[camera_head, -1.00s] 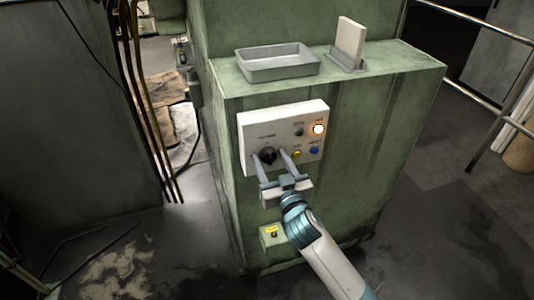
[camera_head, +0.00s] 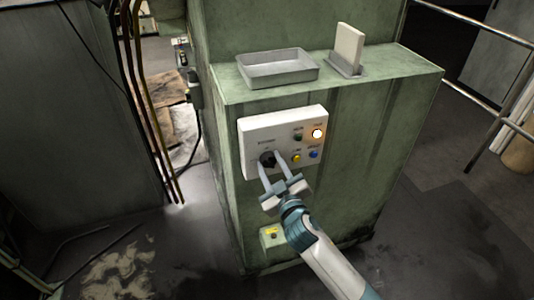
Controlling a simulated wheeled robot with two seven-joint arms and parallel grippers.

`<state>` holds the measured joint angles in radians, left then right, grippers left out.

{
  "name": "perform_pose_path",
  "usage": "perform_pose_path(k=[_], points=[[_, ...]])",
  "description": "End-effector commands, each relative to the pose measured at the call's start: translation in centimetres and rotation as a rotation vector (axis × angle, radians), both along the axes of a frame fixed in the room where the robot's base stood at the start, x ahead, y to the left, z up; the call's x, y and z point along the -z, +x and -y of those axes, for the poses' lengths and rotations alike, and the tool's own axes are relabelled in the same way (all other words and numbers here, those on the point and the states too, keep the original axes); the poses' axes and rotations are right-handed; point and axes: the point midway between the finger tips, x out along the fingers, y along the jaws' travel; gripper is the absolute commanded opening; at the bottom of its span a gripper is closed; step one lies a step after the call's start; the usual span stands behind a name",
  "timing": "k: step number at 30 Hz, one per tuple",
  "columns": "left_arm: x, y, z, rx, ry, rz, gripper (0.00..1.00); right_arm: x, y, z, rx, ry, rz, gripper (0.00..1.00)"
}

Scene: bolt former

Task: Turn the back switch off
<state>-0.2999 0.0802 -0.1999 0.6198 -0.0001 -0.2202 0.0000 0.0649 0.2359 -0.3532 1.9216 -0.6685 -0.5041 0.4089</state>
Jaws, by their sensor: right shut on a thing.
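A white control panel (camera_head: 284,128) is fixed to the front of a green machine cabinet (camera_head: 345,150). It carries a black rotary knob (camera_head: 267,158) at lower left, a lit lamp (camera_head: 317,133), a dark green button (camera_head: 298,138), a yellow button (camera_head: 296,157) and a blue button (camera_head: 313,154). My right gripper (camera_head: 269,161) reaches up from below and is shut on the black knob, its fingers on either side of it. The fingers partly hide the knob, so its exact setting cannot be read. My left gripper is out of view.
A grey tray (camera_head: 277,70) and a white block in a grey holder (camera_head: 347,50) sit on the cabinet's ledge. A small box with a yellow label (camera_head: 272,236) is low on the cabinet. A metal railing (camera_head: 505,100) stands at right; hanging cables (camera_head: 142,100) are at left.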

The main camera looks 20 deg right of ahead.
Motion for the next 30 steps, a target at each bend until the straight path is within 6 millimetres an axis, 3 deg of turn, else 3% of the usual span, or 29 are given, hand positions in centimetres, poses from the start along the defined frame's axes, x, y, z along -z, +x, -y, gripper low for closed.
perform_pose_path(k=[14,24,30], points=[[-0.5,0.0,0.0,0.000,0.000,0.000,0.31,0.0,0.0,0.0,0.000,-0.070,0.002,0.01],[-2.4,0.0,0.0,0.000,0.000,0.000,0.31,-0.2,0.0,0.0,-0.001,-0.429,0.013,0.01],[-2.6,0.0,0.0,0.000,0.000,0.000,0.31,0.1,0.0,0.0,0.000,-0.513,0.017,0.01]])
